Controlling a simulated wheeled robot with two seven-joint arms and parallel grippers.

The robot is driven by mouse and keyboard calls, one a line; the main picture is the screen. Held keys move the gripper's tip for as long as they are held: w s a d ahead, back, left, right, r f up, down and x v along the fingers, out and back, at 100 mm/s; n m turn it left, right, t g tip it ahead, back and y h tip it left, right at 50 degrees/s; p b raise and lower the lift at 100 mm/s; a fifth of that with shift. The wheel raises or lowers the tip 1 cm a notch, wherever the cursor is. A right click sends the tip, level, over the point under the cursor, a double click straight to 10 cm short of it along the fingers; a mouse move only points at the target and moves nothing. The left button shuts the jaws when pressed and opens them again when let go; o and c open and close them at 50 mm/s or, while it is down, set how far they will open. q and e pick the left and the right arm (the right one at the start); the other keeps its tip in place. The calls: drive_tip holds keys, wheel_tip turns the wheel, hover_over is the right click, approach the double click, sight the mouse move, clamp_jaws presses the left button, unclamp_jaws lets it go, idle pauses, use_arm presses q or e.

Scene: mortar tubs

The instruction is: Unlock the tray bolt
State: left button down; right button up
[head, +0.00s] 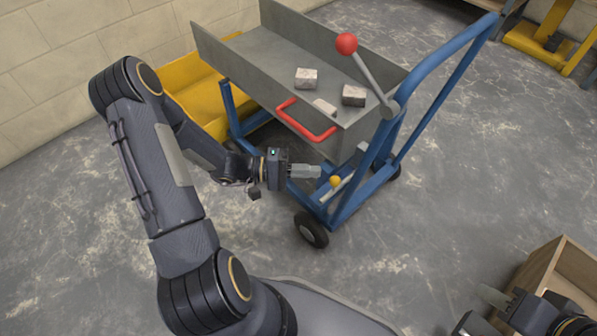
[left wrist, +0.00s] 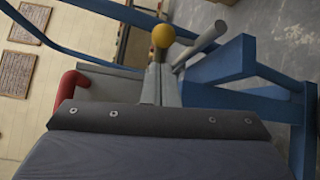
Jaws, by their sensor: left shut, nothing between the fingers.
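The tray bolt shows as a yellow ball knob (head: 335,181) by a light grey bar, low on the near side of the blue cart, below the grey tray (head: 240,58). In the left wrist view the yellow knob (left wrist: 163,36) stands just beyond my fingertips, near a grey rod (left wrist: 203,45). My left gripper (head: 319,171) is shut and empty, its tips just left of the knob; contact cannot be told. My right gripper (head: 480,308) is at the bottom right, away from the cart, with its fingers apart. The bolt's far end is hidden.
The tray carries small blocks (head: 306,78) and a red front handle (head: 304,122). A lever with a red ball (head: 346,43) rises on its right. A yellow tub (head: 205,98) stands behind the cart. A wooden box (head: 556,270) is near my right gripper. The floor between is clear.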

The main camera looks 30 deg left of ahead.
use_arm(q)
drive_tip(key=b+x, duration=0.1)
drive_tip(key=x, duration=0.4)
use_arm(e)
drive_tip(key=shift+f, duration=0.75)
use_arm(q)
drive_tip(key=shift+s+a, duration=0.1)
drive_tip(key=s, duration=0.1)
drive_tip(key=s+a, duration=0.1)
drive_tip(key=s, duration=0.1)
drive_tip(key=s+a, duration=0.1)
drive_tip(key=s, duration=0.1)
drive_tip(key=shift+s, duration=0.1)
use_arm(e)
drive_tip(key=shift+f, duration=0.1)
